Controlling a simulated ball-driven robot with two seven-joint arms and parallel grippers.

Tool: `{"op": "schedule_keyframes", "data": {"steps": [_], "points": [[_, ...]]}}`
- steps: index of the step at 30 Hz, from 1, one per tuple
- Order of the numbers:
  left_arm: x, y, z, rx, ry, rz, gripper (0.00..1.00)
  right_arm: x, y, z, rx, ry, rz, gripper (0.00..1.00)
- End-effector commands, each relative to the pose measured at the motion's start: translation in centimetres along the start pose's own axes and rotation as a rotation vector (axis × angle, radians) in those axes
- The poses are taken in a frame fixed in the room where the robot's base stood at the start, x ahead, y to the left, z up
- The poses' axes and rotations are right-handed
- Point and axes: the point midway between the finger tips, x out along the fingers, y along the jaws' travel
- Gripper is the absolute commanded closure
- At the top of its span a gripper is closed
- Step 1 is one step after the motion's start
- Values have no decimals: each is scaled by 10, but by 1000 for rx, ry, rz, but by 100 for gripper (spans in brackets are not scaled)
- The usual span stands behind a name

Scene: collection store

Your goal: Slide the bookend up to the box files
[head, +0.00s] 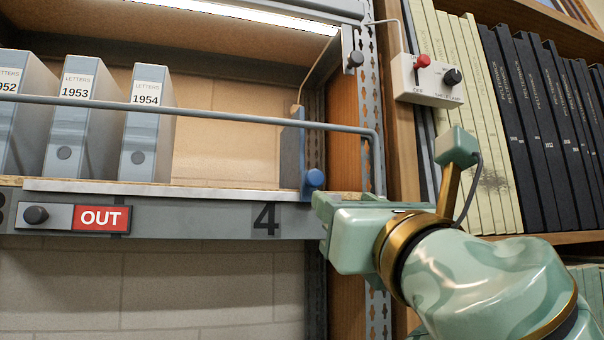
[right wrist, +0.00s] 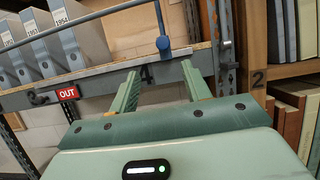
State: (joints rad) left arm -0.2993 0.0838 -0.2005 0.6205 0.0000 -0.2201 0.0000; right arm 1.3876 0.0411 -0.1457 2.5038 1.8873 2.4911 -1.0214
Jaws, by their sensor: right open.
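Grey box files labelled LETTERS stand upright on the left of the shelf; the 1954 file (head: 150,122) is the rightmost, and it also shows in the right wrist view (right wrist: 72,40). The blue-grey bookend (head: 291,155) stands at the shelf's right end, with a wide gap between it and the files. My left gripper is not in view.
A grey rail (head: 230,118) runs across the shelf front and bends down at the right. The shelf edge (head: 200,215) carries a red OUT sign (head: 101,217). A switch box (head: 427,80) hangs on the right post, beside shelved books (head: 530,110).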

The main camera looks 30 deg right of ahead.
Motion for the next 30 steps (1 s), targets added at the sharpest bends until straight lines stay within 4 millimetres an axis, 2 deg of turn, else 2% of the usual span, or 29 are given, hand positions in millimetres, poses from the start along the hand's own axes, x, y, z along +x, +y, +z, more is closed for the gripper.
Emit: {"op": "schedule_keyframes", "data": {"steps": [5,12,19,21,23,30], "points": [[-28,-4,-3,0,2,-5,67,22,-1,5,-2,8,-3,52],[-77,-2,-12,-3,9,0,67,61,-1,8,0,7,-3,52],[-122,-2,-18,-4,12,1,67,83,-1,7,3,7,-3,52],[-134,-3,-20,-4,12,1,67,100,-1,7,3,9,-4,52],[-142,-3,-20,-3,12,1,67,114,-1,6,4,7,-3,52],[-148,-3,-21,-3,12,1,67,151,-1,2,4,3,-4,52]]}}
